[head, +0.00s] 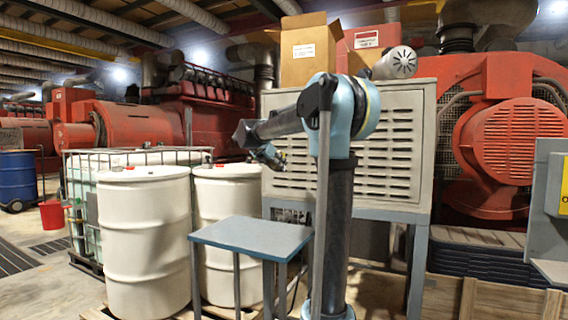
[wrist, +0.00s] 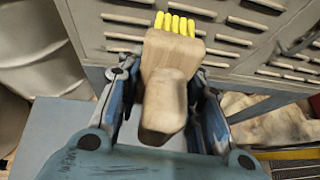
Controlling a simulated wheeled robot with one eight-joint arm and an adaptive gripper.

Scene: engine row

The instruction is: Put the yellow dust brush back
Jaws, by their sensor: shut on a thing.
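The dust brush (wrist: 172,62) has a pale wooden body and handle with yellow bristles at its far end. In the wrist view my gripper (wrist: 170,88) is shut on it, with one blue and black finger on each side. The bristles point away from my gripper, toward a slatted metal panel. In the head view my gripper (head: 268,157) is above the small blue-grey table, in front of the slatted cabinet. The brush cannot be made out in the head view.
A small blue-topped table (head: 252,238) stands below my gripper. The grey slatted cabinet (head: 395,150) is behind it, with a cardboard box (head: 308,50) on top. White drums (head: 145,235) stand at the left. A wooden crate (head: 490,300) is at the lower right.

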